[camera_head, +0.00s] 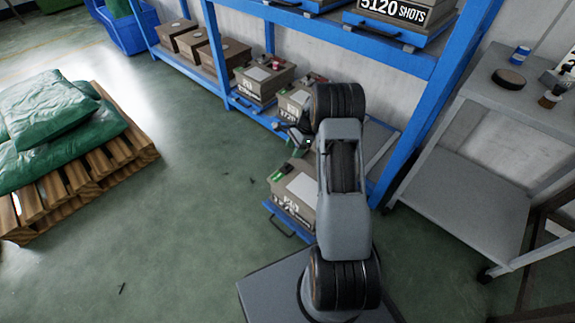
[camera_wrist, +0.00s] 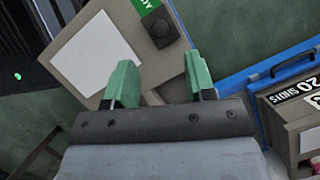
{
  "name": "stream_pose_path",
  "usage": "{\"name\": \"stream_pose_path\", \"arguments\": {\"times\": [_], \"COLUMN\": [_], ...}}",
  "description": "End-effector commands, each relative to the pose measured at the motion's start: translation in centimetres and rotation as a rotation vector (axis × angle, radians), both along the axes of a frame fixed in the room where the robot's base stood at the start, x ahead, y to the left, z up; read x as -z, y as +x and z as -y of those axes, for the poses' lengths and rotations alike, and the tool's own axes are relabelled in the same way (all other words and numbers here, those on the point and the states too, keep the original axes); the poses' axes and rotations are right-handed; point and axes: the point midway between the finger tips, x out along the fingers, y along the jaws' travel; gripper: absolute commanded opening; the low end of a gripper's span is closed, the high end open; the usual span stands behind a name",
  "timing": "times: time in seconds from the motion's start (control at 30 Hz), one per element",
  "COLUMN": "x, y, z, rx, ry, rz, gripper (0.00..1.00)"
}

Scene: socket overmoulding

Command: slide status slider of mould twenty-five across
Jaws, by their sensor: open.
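A grey-brown mould box (camera_head: 279,190) stands on a pulled-out blue tray, partly behind my arm; its number is not clearly readable. A white sheet (camera_wrist: 95,52) lies on its top. Beside the sheet is a dark slider block with a round knob (camera_wrist: 159,27), and a green label (camera_wrist: 147,4) with part of its lettering shows next to it. My gripper (camera_wrist: 161,74) is open and empty. In the wrist view its green fingers are apart, below the slider in the picture. In the head view my gripper (camera_head: 298,139) is over the far side of the box.
More mould boxes (camera_head: 263,80) stand on the lower level of the blue rack (camera_head: 231,62). Another box marked 20 shots (camera_wrist: 305,110) lies to the right in the wrist view. A grey cart (camera_head: 465,185) stands at right, a pallet (camera_head: 75,190) at left.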

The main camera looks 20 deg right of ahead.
Motion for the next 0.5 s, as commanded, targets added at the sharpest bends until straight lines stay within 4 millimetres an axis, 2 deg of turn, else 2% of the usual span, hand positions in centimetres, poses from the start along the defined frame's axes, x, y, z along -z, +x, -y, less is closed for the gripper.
{"name": "stream_pose_path", "arguments": {"times": [0.03, 0.2, 0.5], "x": [1.3, 3.9, 6.3], "y": [0.0, 0.0, 0.0], "z": [-0.4, -1.5, -2.6], "rx": [-0.002, -0.003, -0.002], "ry": [0.0, 0.001, -0.001], "rz": [-0.001, -0.001, 0.0], "gripper": [0.5, 0.5, 0.5]}}
